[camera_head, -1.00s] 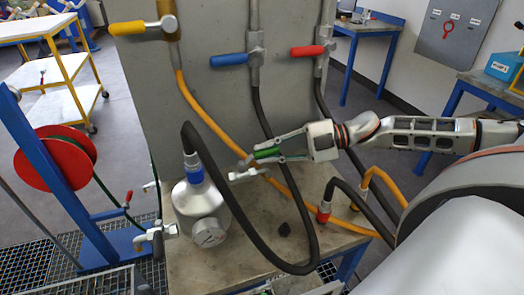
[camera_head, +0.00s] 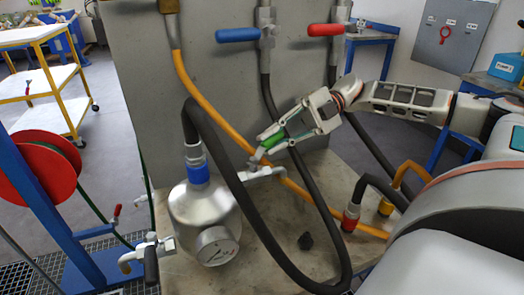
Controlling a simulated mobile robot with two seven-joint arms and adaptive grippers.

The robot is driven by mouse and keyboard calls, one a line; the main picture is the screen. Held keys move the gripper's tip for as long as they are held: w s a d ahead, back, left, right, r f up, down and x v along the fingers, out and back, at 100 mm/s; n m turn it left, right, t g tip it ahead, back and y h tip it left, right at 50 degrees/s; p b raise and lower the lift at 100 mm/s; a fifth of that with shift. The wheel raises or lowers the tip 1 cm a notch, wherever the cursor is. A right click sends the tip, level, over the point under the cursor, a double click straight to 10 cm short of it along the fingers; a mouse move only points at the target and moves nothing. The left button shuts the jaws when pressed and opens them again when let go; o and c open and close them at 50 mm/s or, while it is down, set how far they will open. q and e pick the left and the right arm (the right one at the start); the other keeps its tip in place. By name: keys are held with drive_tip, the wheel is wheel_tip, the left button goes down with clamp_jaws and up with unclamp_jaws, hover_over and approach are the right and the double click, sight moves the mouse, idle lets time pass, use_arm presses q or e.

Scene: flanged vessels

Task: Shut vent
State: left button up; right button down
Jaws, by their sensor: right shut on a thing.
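A silver vessel (camera_head: 200,215) stands on the bench with a round gauge (camera_head: 215,246) on its front. A blue coupling (camera_head: 197,172) on its top joins a black hose. A short metal pipe with a valve (camera_head: 262,171) sticks out from its right side, carrying a green lever handle (camera_head: 275,140). My right gripper (camera_head: 271,141) is shut on the green handle, which slants up and to the right from the valve. The fingers cover part of the handle. My left gripper is not in view.
Black hose (camera_head: 235,185) loops in front of the valve, and an orange hose (camera_head: 215,113) runs behind it. Blue (camera_head: 238,35) and red (camera_head: 325,30) levers sit on the panel above. A black-handled valve (camera_head: 150,262) is at lower left.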

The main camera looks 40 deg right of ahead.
drive_tip(key=shift+w+a+f+n+g+b, duration=0.1)
drive_tip(key=shift+w+f+n+g+b, duration=0.15)
drive_tip(key=shift+b, duration=0.4)
drive_tip(key=shift+w+f+n+g+b, duration=0.15)
drive_tip(key=shift+f+g+b, duration=0.2)
drive_tip(key=shift+b, duration=0.25)
drive_tip(key=shift+s+r+b, duration=0.1)
drive_tip(key=shift+r+b, duration=0.2)
drive_tip(key=shift+b, duration=0.1)
drive_tip(key=shift+r, duration=0.25)
drive_tip(key=c, duration=2)
unclamp_jaws()
drive_tip(key=v, duration=0.7)
drive_tip(key=shift+d, duration=0.25)
